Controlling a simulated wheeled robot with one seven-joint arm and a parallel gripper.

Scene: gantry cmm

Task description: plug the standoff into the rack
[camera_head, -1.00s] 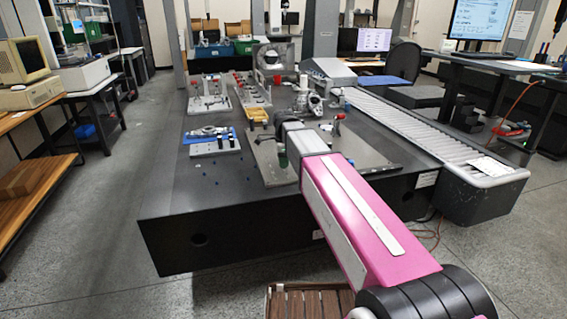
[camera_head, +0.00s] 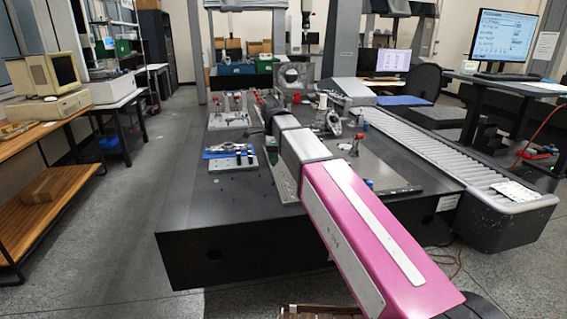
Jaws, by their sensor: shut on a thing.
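My arm reaches forward over the dark table, and its dark wrist (camera_head: 268,118) ends near the left edge of the metal plate. The jaws are hidden beyond the wrist, so no fingertips show. I cannot make out a standoff at the arm's end. A pale block with several dark pegs (camera_head: 231,163) sits at the left front of the table, left of my wrist. Behind it stands another pale fixture with upright posts (camera_head: 229,119). I cannot tell which of these is the rack.
The dark table (camera_head: 190,215) has small blue dots and free room at its left front. A roller conveyor (camera_head: 440,160) runs along the right side. A ring-shaped fixture (camera_head: 294,76) stands behind.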

